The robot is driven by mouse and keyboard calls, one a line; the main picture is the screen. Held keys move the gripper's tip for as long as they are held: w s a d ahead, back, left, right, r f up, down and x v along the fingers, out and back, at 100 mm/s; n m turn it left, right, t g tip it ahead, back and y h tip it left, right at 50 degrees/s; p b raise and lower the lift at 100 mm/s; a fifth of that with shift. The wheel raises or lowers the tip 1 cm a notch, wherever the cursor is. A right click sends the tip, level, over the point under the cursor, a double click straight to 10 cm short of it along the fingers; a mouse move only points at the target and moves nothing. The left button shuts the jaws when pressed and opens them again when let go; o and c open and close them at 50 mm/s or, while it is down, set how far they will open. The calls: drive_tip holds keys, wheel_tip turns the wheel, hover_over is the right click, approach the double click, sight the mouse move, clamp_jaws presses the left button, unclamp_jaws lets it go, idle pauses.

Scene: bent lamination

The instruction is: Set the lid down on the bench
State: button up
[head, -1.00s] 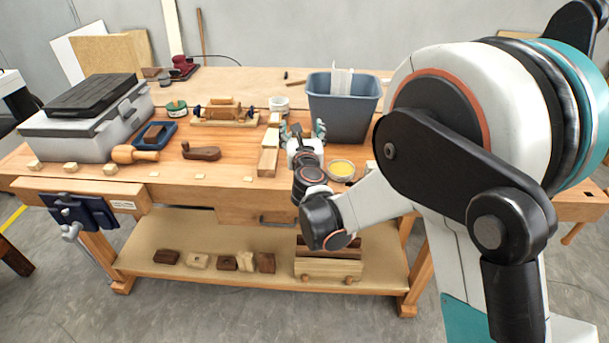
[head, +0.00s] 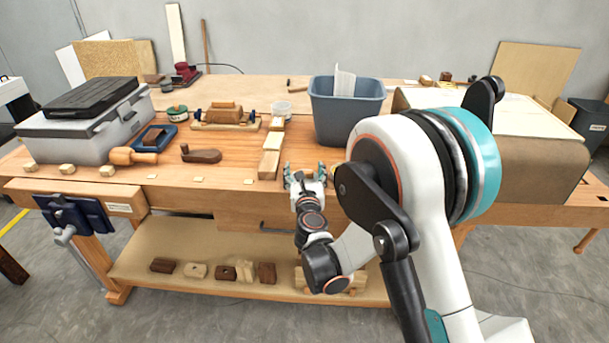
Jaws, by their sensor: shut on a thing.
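My gripper (head: 304,170) is low over the front part of the wooden bench (head: 228,174), right of the pale wood strips. Its teal fingers point toward the back of the bench and are shut on the lid. The lid itself is too small and too hidden by the fingers and wrist to make out. I cannot tell whether it touches the bench top. The round tin with yellow contents is not visible now.
A blue-grey bin (head: 346,108) stands just behind and right of my gripper. Pale wood strips (head: 270,157) lie to its left, with a small white cup (head: 281,108) behind. A dark wooden plane (head: 201,154) lies further left. Bare bench top lies between plane and strips.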

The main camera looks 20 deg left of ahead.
drive_tip(key=o, duration=0.9)
drive_tip(key=shift+c, duration=0.2)
drive_tip(key=shift+r, duration=0.1)
